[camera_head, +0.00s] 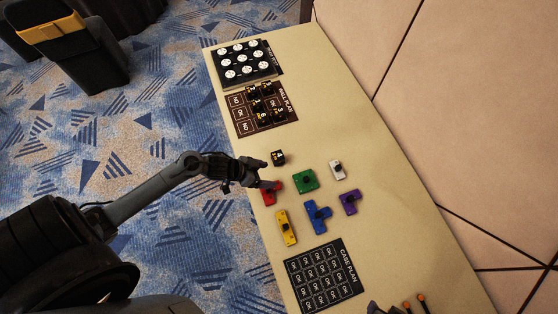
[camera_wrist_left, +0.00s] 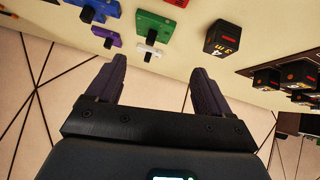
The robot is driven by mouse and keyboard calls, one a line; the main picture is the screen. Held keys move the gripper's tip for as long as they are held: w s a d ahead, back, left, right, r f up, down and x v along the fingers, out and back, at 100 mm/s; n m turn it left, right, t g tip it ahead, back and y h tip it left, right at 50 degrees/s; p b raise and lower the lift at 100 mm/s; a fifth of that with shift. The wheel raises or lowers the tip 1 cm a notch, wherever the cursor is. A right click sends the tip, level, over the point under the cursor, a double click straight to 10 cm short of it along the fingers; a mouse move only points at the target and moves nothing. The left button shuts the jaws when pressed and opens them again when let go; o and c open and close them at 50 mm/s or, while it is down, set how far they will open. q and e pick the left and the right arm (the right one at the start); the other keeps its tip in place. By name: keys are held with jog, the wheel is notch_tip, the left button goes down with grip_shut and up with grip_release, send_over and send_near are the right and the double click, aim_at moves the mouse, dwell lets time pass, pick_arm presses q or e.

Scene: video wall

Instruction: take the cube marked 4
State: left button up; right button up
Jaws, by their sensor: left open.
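The cube marked 4 (camera_head: 278,157) is small and black with light marks and stands alone on the table, between the brown plan board and the coloured blocks. In the left wrist view the cube (camera_wrist_left: 222,39) shows a 4 on one face and a red mark on top. My left gripper (camera_head: 264,174) is just beside the cube, on its near lower side in the head view, above the red block (camera_head: 270,192). In the left wrist view the gripper (camera_wrist_left: 162,75) has its two fingers wide apart with nothing between them. The cube is beyond the right finger. My right gripper is not seen.
Green (camera_head: 305,181), white (camera_head: 337,169), blue (camera_head: 318,215), purple (camera_head: 349,202) and yellow (camera_head: 286,228) blocks with knobs lie close by. Several black cubes stand on the brown plan board (camera_head: 239,114). A black case plan board (camera_head: 322,276) lies at the lower end.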

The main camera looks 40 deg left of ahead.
pick_arm(q)
jog(key=y+b, duration=0.1)
jog(key=b, duration=0.4)
send_near(278, 155)
jog(key=s+f, duration=0.2)
jog(key=shift+m+t, duration=0.3)
jog(key=shift+m, duration=0.1)
jog(key=w+f, duration=0.1)
jog(key=w+d+f+b, duration=0.1)
jog(key=w, duration=0.1)
jog(key=w+d+f+b, duration=0.1)
jog(key=w, duration=0.1)
jog(key=shift+d, duration=0.15)
jog(key=shift+b+x, duration=0.7)
jog(key=shift+x, duration=2.15)
jog(key=shift+w+r, duration=0.15)
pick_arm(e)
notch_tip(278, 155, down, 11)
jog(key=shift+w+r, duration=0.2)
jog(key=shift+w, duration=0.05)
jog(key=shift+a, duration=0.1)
pick_arm(q)
jog(key=c, duration=1.1)
jog(key=shift+o, duration=0.2)
